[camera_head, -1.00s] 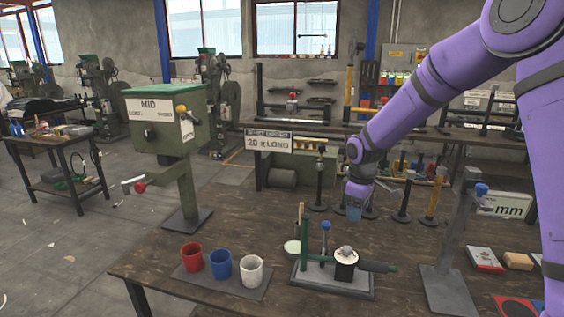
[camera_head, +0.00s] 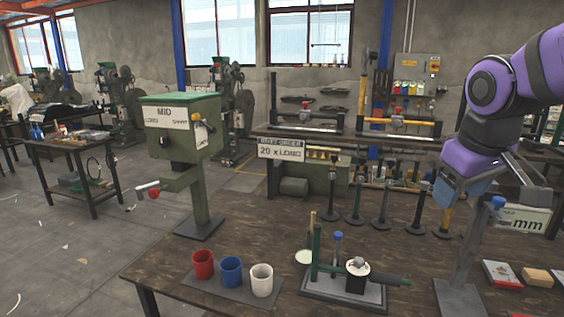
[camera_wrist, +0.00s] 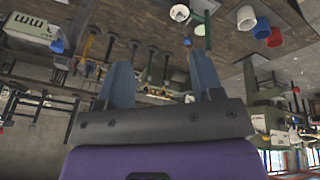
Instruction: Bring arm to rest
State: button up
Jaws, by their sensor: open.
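My purple arm reaches in from the right edge of the head view, folded at the elbow. My gripper (camera_head: 462,190) hangs above the right part of the workbench (camera_head: 240,240), beside the grey stand with a blue knob (camera_head: 497,203). In the wrist view my gripper (camera_wrist: 163,82) shows two blue-grey fingers spread apart with nothing between them. The wrist view is upside down, with the bench at the top.
Red, blue and white cups (camera_head: 231,270) stand on a mat at the bench's front left. A green-posted press fixture (camera_head: 345,285) is right of them. The green MID box (camera_head: 180,135) stands behind. Several upright tools (camera_head: 382,205) line the back. The middle bench is fairly clear.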

jog(key=s+d+m+t+y, duration=0.1)
jog(key=s+m, duration=0.2)
jog(key=s, duration=0.9)
jog(key=shift+s+r+t, duration=0.15)
jog(key=shift+r+t, duration=0.15)
jog(key=shift+r, duration=0.05)
